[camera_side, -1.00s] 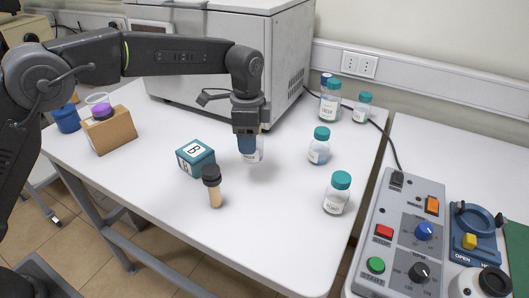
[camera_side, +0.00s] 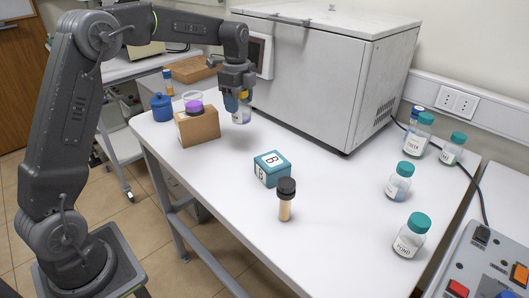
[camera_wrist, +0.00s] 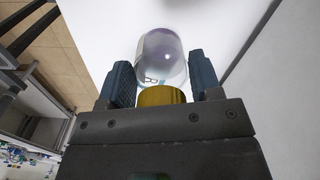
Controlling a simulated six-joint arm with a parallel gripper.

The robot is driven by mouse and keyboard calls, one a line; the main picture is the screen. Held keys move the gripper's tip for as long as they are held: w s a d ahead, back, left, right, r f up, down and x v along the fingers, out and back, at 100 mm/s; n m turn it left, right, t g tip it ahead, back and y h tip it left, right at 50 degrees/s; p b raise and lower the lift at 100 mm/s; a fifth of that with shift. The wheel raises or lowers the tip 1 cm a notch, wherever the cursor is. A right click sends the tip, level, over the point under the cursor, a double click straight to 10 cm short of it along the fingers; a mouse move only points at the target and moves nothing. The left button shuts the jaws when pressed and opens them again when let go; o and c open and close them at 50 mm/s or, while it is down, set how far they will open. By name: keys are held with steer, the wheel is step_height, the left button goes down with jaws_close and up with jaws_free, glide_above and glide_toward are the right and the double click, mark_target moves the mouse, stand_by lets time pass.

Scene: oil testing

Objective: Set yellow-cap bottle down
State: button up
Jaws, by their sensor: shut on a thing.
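My gripper (camera_side: 238,100) is shut on the yellow-cap bottle, with its two fingers on either side of the cap. In the side view the bottle (camera_side: 241,117) hangs below the fingers, at the back left of the white table, right of the brown block. A little yellow shows between the fingers. In the wrist view the gripper (camera_wrist: 163,82) flanks the gold-yellow cap (camera_wrist: 160,96), and the clear glass body (camera_wrist: 162,58) points away from me. Part of a label shows on it. I cannot tell whether the bottle's base touches the table (camera_side: 330,235).
The brown block (camera_side: 198,128) with a purple-topped item stands close left of the bottle. A blue jar (camera_side: 161,107) is farther left. The large white freezer box (camera_side: 320,80) is behind. A teal B cube (camera_side: 271,169) and black-capped vial (camera_side: 286,200) stand nearer; several teal-capped bottles are at right.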

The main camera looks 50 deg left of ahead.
steer(key=s+a, duration=0.2)
steer(key=a, duration=0.4)
steer(key=shift+m, duration=0.3)
steer(key=shift+w+d+f, duration=1.15)
steer(key=shift+d+f, duration=0.4)
steer(key=shift+f, duration=0.3)
steer(key=shift+w+d+f, duration=1.15)
steer(key=shift+d+f, duration=0.45)
steer(key=shift+f, duration=0.2)
steer(key=shift+w+d+f, duration=1.15)
steer(key=shift+d+f, duration=0.4)
steer(key=shift+f, duration=0.3)
steer(key=o, duration=1)
steer(key=shift+f, duration=0.15)
steer(key=shift+o, duration=0.2)
